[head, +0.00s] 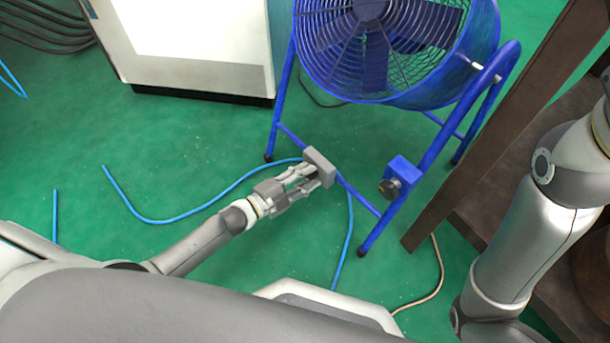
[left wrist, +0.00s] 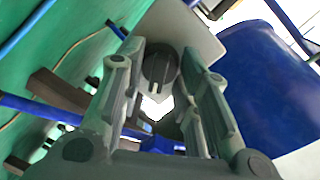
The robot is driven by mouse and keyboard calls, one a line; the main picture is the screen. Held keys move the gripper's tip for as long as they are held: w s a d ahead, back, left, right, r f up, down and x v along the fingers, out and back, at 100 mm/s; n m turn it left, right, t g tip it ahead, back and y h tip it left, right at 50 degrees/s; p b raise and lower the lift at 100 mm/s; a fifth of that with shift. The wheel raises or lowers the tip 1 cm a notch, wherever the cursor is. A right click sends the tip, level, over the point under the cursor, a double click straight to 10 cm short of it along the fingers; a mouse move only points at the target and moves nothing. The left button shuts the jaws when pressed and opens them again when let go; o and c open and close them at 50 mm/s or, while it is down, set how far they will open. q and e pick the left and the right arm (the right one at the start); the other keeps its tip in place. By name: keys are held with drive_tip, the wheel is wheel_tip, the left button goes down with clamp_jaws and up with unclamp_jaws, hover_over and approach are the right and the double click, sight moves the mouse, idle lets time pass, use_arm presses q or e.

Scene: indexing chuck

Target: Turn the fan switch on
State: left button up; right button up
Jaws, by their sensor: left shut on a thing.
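The blue fan (head: 375,50) stands on the green floor at the top centre of the head view. A grey switch box (head: 319,166) sits by the fan's lower frame bar. In the left wrist view, the box's pale face (left wrist: 190,30) carries a round dark knob (left wrist: 158,68). My left gripper (head: 315,178) is at the box, and its fingers lie on either side of the knob, shut on it. The gripper also shows in the left wrist view (left wrist: 162,58). The knob is hidden by my fingers in the head view. My right gripper is out of view.
A blue box with a round knob (head: 389,188) is on the fan's right leg. A blue cable (head: 200,207) runs along the floor. A brown post (head: 500,130) stands at right, and a white cabinet (head: 190,45) at the back left.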

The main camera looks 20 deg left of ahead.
use_arm(q)
drive_tip(key=o, duration=1)
drive_tip(key=v, duration=1.2)
